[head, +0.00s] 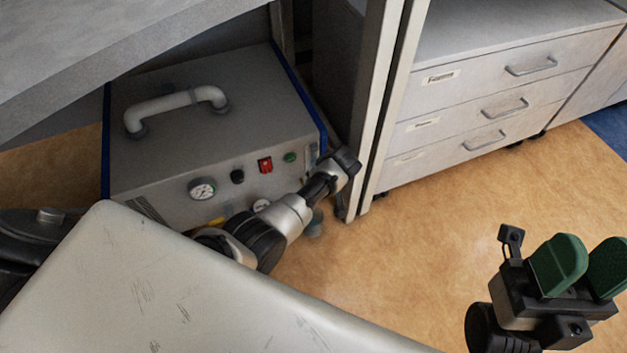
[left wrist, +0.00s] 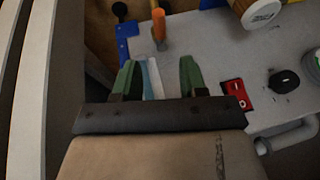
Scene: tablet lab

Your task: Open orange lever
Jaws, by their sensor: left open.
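The orange lever (left wrist: 158,26) shows in the left wrist view as a short orange bar standing out from the grey panel, beyond my fingertips. My left gripper (left wrist: 157,76) is open, its two green fingers apart. A pale white and blue strip (left wrist: 152,78) shows between the fingers; I cannot tell whether they touch it. In the head view my left arm reaches across the front of the grey machine (head: 235,150) to its right edge. The lever and the left fingers are hidden there. My right gripper (head: 588,268) is open and empty above the floor, at the lower right.
The panel carries a red switch (head: 265,165), a green button (head: 290,157), a black knob (head: 237,177) and a gauge (head: 202,189). A table leg (head: 383,110) stands just right of the machine. Drawers (head: 490,95) stand behind. The floor (head: 420,240) is clear.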

